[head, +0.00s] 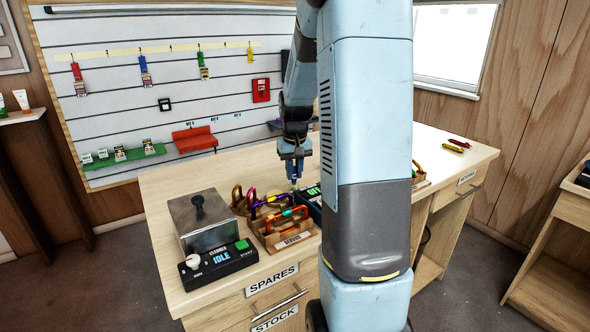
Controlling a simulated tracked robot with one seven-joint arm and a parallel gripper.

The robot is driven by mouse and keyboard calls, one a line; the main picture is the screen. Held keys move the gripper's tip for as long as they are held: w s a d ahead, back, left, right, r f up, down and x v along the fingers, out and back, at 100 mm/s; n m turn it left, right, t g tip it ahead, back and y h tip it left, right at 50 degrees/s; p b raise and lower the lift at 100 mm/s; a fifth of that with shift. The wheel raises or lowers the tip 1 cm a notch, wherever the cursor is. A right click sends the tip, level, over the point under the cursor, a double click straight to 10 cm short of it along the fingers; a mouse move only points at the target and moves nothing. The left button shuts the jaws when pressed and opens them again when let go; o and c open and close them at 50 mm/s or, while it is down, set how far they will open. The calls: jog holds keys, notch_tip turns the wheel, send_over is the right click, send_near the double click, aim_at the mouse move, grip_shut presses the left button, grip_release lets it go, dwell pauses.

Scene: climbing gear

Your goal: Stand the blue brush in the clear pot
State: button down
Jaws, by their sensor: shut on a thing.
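My gripper (294,160) is over the workbench, in the middle of the head view, pointing down. It is shut on a small upright thing with blue and pale yellow on it, which looks like the blue brush (294,181). Only a short part of it shows below the fingers. Its lower end is close to the carabiners and a dark box on the bench; I cannot tell whether it touches anything. I cannot make out the clear pot; my arm hides much of the bench's middle.
On the workbench (165,215) are a metal cleaner tank (207,238), a black IDLE panel (222,262), and a wooden tray (270,240) with coloured carabiners.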

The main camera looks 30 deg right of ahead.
jog(key=c, duration=0.9)
grip_release()
jog(key=shift+c, duration=0.2)
notch_tip(320, 180, up, 14)
jog(key=s, duration=0.1)
jog(key=shift+s+a+f, duration=0.2)
jog(key=shift+a, duration=0.1)
jog(key=s+a+r+n+t, duration=0.1)
jog(key=s+a+t, duration=0.1)
jog(key=s+a, duration=0.6)
jog(key=s+a+r+n+t, duration=0.1)
jog(key=s+a+t, duration=0.1)
jog(key=s+a, duration=0.7)
jog(key=s, duration=0.6)
jog(key=shift+s+a+r+n, duration=0.2)
jog(key=shift+s+n, duration=0.1)
jog(key=shift+s, duration=0.05)
